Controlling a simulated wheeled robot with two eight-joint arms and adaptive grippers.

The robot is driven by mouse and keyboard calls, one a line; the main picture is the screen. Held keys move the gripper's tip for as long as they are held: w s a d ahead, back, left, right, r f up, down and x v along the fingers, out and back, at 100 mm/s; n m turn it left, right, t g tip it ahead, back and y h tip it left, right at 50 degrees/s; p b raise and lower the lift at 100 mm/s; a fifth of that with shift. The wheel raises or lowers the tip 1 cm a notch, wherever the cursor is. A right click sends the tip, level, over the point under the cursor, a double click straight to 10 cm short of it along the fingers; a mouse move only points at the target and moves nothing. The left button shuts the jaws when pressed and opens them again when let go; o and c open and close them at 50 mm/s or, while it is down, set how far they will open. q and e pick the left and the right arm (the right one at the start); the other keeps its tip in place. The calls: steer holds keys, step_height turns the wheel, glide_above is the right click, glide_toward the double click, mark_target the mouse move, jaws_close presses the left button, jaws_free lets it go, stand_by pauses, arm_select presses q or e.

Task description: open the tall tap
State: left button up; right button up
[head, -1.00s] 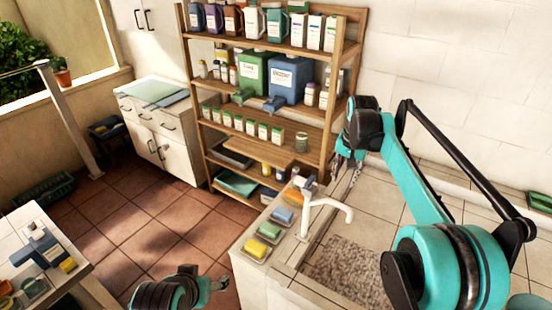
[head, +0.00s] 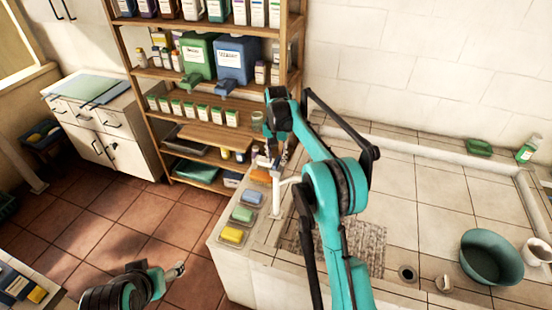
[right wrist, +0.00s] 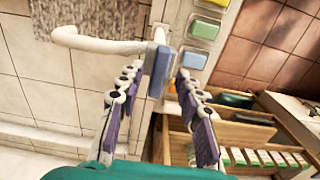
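The white tall tap (head: 277,197) stands at the left edge of the basin; my right arm hides part of it in the head view. In the right wrist view, its white spout (right wrist: 100,44) reaches left, with a blue-grey lever (right wrist: 158,66) at its right end. My right gripper (head: 277,158) is at the top of the tap. In the right wrist view, its two fingers (right wrist: 158,80) are apart, with the lever between their tips; I cannot tell whether they touch it. My left gripper (head: 177,272) is low at the left, away from the tap; its finger opening is unclear.
Sponges in trays, a yellow one (head: 232,235) among them, line the counter left of the tap. A wooden shelf (head: 215,90) with bottles stands behind. A teal bowl (head: 490,258) and a white mug (head: 537,251) stand at the right. The counter behind the basin is mostly clear.

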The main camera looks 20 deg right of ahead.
steer(key=shift+d+f, duration=0.1)
steer(key=shift+f, duration=0.05)
jaws_close()
